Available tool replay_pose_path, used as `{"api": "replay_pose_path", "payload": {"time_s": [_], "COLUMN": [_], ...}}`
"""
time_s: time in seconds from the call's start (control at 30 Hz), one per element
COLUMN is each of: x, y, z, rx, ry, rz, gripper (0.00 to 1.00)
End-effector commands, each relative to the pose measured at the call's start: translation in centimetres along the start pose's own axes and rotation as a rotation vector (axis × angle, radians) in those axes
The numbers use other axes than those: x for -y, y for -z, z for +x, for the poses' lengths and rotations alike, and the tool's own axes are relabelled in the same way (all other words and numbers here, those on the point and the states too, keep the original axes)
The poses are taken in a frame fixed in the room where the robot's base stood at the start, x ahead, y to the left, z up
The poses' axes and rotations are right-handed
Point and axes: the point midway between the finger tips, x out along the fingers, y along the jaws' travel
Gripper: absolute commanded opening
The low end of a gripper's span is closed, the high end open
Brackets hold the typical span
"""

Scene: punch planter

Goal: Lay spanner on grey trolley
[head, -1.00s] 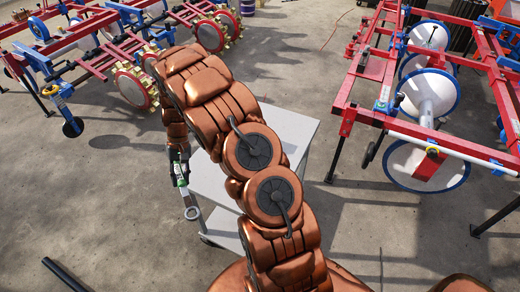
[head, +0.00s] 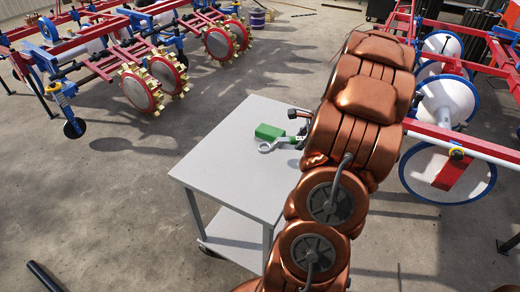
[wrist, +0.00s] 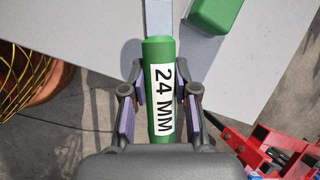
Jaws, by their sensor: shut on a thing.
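The grey trolley (head: 222,178) stands in the middle of the head view with a flat top and a lower shelf. The spanner (head: 284,142) shows over its top, with its ring end pointing left; whether it touches the top is unclear. In the wrist view my gripper (wrist: 161,84) is shut on the spanner's green handle (wrist: 155,52), which bears a "24 MM" label. The spanner's grey shaft (wrist: 158,18) runs out of the top of the picture over the trolley's top (wrist: 100,30).
A green box (head: 268,131) lies on the trolley top just behind the spanner; it also shows in the wrist view (wrist: 215,12). The trolley's left part is bare. Red and blue planter frames stand left (head: 110,60) and right (head: 445,135). A dark bar (head: 45,277) lies front left.

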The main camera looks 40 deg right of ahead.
Motion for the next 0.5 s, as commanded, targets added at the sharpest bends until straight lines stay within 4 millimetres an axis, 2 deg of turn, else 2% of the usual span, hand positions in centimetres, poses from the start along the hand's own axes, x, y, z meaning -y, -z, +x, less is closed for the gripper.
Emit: {"api": "replay_pose_path", "payload": {"time_s": [0.07, 0.17, 0.5], "x": [-0.1, 0.0, 1.6], "y": [1.1, 1.0, -4.6], "z": [-0.3, -0.3, 3.1], "rx": [-0.014, -0.019, -0.02], "ry": [0.02, 0.027, 0.026], "rz": [0.045, 0.068, 0.067], "gripper": [0.0, 0.0, 0.0]}}
